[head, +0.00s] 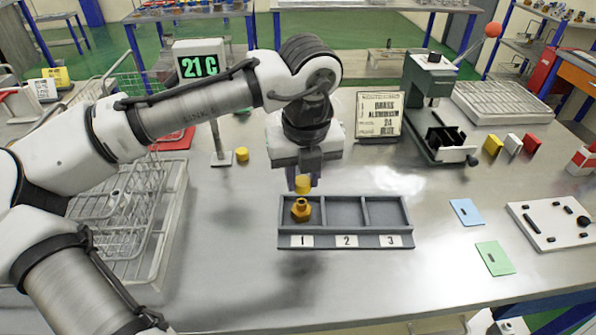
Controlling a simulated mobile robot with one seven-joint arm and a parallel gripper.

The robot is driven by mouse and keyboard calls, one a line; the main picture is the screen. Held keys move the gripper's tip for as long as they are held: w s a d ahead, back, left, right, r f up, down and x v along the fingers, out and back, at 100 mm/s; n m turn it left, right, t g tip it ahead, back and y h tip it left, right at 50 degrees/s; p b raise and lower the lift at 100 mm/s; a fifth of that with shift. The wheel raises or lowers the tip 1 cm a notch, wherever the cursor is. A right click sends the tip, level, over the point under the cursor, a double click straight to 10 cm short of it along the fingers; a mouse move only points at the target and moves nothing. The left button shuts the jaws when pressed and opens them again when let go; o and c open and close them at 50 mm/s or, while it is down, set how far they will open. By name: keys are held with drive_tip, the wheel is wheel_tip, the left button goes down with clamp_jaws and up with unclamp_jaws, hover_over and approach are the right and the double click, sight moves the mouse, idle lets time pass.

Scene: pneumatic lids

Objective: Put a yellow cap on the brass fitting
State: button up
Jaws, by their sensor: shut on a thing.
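My gripper (303,182) is shut on a yellow cap (303,184) and holds it above compartment 1 of a grey tray (346,241). The brass fitting (301,209) stands in compartment 1, just below the cap. The cap looks apart from the fitting's top, or nearly so; the exact gap is hard to tell. Compartments 2 and 3 are empty. A second yellow cap (242,154) sits on the table to the left of my gripper.
A wire rack (120,210) stands at the left and a display reading 21 G (199,64) behind. A sign (378,115) and a dark press (432,100) stand at the back right. Coloured cards (494,258) lie at the right. The table in front of the tray is clear.

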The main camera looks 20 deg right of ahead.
drive_tip(key=shift+r+p, duration=0.1)
drive_tip(key=shift+p, duration=0.25)
drive_tip(key=shift+f+b, duration=0.4)
drive_tip(key=shift+f, duration=1.2)
drive_tip(key=shift+s+p, duration=0.2)
drive_tip(key=shift+p, duration=0.25)
